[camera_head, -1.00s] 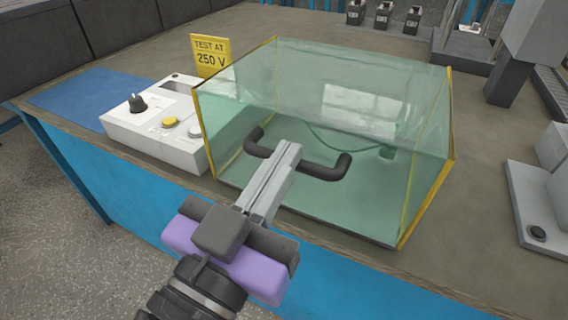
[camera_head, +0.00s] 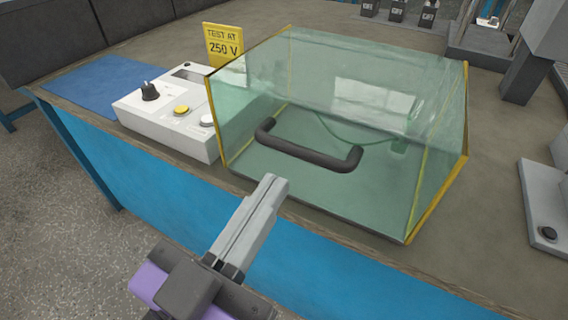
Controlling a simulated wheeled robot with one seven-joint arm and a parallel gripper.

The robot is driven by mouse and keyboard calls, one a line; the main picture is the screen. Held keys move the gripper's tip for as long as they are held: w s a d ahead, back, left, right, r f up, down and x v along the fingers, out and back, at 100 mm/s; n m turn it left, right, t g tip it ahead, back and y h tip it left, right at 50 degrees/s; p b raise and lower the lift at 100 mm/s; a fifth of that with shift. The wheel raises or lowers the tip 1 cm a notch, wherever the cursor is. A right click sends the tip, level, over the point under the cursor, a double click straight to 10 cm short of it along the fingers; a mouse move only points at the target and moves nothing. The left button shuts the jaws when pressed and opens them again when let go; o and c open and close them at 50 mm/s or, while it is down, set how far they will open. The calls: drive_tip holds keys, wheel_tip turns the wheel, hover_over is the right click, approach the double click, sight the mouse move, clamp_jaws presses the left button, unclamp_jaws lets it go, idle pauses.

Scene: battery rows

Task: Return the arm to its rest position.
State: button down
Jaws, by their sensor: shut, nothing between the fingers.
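My gripper (camera_head: 270,186) is in the lower middle of the view, its grey fingers shut together and empty. Its purple and dark grey body (camera_head: 185,290) is at the bottom edge, partly cut off. The fingertips are in front of the clear test box, near the bench's front edge, and apart from the box's black handle (camera_head: 308,152). The rest of my arm is out of view.
The clear green-tinted box (camera_head: 235,115) with yellow edges stands on the bench (camera_head: 490,230), closed. To its left are a white control unit (camera_head: 165,125), a yellow "TEST AT 250 V" sign (camera_head: 224,44) and a blue mat (camera_head: 85,85). A grey device (camera_head: 540,200) stands right.

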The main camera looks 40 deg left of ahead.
drive_tip(key=shift+v, duration=1.05)
drive_tip(key=shift+r, duration=0.25)
drive_tip(key=s+a+n+g+y, duration=0.3)
drive_tip(key=a+n+y, duration=0.3)
drive_tip(key=n+y, duration=0.2)
drive_tip(key=w+d+f+n+g+y, duration=0.1)
drive_tip(key=w+d+f+g, duration=0.15)
drive_tip(key=d+f, duration=0.85)
drive_tip(key=d+f+m+t+h, duration=0.1)
drive_tip(key=d+f+m+h, duration=0.25)
drive_tip(key=d, duration=0.65)
drive_tip(key=d+f+m+t+h, duration=0.25)
drive_tip(key=d+f, duration=0.25)
drive_tip(key=d, duration=0.5)
drive_tip(key=s+d+f+m+g+h, duration=0.1)
drive_tip(key=s+d+f+m+h, duration=0.25)
drive_tip(key=s+d, duration=0.2)
drive_tip(key=s+d+f+m+g+h, duration=0.1)
drive_tip(key=s+d+f+m+h, duration=0.3)
drive_tip(key=d, duration=0.3)
wheel_tip(320, 180, up, 28)
drive_tip(key=n+p, duration=0.1)
drive_tip(key=p, duration=2.5)
drive_tip(key=shift+w+a+h+p, duration=0.2)
drive_tip(key=shift+w+h+p, duration=0.15)
drive_tip(key=shift+h+p, duration=0.1)
